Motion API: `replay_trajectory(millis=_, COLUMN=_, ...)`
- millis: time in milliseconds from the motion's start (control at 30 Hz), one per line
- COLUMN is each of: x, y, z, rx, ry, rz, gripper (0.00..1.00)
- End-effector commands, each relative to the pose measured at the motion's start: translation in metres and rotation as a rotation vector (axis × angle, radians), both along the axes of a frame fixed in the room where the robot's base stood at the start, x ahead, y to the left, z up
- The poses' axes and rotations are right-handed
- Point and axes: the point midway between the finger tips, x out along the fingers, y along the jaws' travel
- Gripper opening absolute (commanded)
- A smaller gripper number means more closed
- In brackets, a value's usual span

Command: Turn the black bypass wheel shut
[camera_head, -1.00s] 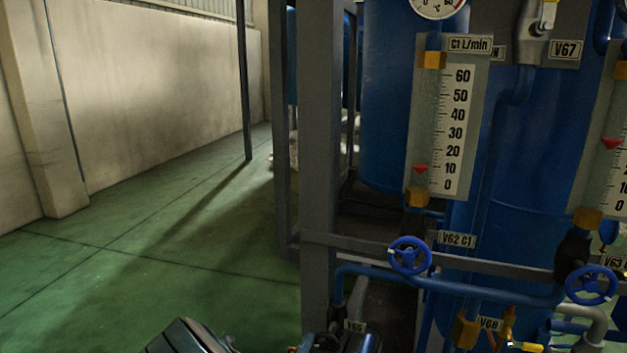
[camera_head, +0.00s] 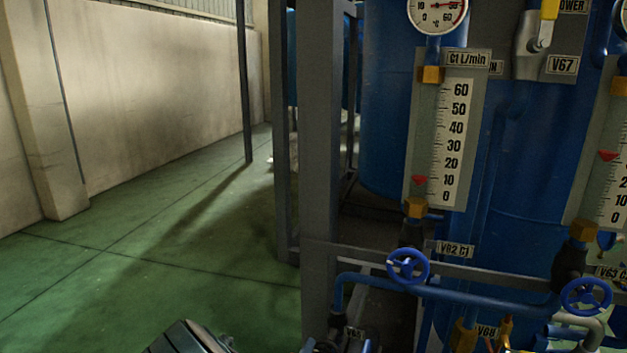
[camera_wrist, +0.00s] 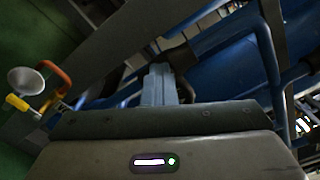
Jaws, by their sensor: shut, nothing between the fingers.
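My gripper (camera_wrist: 160,82) shows in the wrist view with its two pale fingers together and nothing between them. A dark shape (camera_wrist: 182,58) lies close beyond the fingertips; I cannot tell whether it is the black bypass wheel or whether the fingers touch it. In the head view I cannot clearly make out a black wheel. My gripper is not recognisable in the head view.
Blue handwheels stand at V62 (camera_head: 407,266) and at the right (camera_head: 586,296). A grey frame post (camera_head: 320,150) rises left of the blue tank (camera_head: 390,100). A pale disc (camera_wrist: 25,80) and an orange handle (camera_wrist: 53,76) are left in the wrist view. Green floor (camera_head: 150,270) is clear at left.

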Motion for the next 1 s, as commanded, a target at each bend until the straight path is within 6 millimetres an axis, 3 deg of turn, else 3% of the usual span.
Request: replay_trajectory(millis=1000, x=-0.002, y=-0.008, z=0.014, rx=-0.001, ry=0.000, rz=-0.004, gripper=0.00)
